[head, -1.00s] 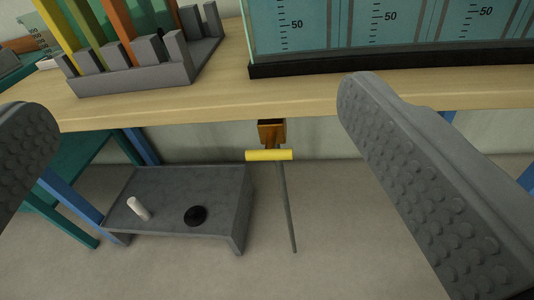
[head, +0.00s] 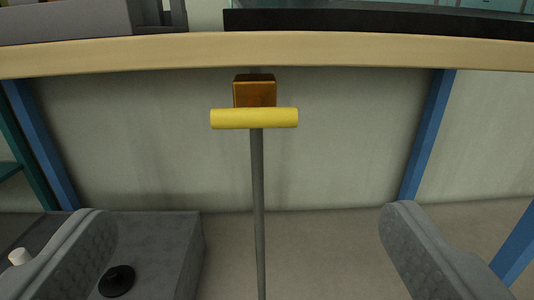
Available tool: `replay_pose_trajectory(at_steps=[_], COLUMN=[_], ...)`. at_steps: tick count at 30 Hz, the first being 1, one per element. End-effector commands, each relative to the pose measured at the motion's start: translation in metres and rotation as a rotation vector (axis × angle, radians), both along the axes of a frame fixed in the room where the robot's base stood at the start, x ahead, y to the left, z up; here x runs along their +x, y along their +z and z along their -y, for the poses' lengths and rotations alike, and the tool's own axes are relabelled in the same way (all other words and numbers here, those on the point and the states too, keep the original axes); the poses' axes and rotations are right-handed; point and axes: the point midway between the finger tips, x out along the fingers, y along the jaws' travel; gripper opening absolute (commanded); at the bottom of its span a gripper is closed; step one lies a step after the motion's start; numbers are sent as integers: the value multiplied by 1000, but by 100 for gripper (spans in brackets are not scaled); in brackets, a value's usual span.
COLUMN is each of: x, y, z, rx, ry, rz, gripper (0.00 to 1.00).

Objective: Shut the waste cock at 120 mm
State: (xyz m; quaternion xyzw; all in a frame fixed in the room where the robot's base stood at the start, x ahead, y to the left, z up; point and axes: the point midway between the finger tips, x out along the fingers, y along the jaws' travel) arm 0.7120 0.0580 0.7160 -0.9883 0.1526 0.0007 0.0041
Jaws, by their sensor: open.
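The waste cock shows below the bench edge: a brown-orange block (head: 254,93) with a yellow crossbar handle (head: 238,119) in front of it. The handle lies level, left to right. A thin grey rod or pipe (head: 258,200) runs down from behind the handle. My gripper (head: 247,225) is open and empty, its fingers wide apart at the lower left and lower right. The handle is ahead of and above the fingertips in the picture, between them and untouched. The flume's black base (head: 380,21) shows above the bench; the scale is out of view.
The bench's wooden edge (head: 330,50) crosses above the cock. Blue legs stand left (head: 42,145) and right (head: 427,135). A grey low stand (head: 170,240) with a black disc (head: 117,281) and white peg (head: 19,256) sits lower left, partly behind a finger.

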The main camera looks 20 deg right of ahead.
Motion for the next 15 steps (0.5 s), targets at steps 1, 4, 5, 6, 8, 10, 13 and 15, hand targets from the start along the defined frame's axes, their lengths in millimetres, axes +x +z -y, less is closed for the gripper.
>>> replay_pose_trajectory(at_steps=[1,4,5,6,8,10,13,15], x=[0,2,3,5,11,20,36,48], y=[-4,-7,-7,-7,-7,-7,-7,-7], z=[0,0,1,2,4,7,12,16], rx=[-5,-9,-9,-9,-9,-9,-9,-9], ry=[-4,-9,-9,-10,-10,-10,-11,-10], rz=[-2,0,0,0,0,0,0,0], gripper=[95,95,95,95,95,95,95,95])
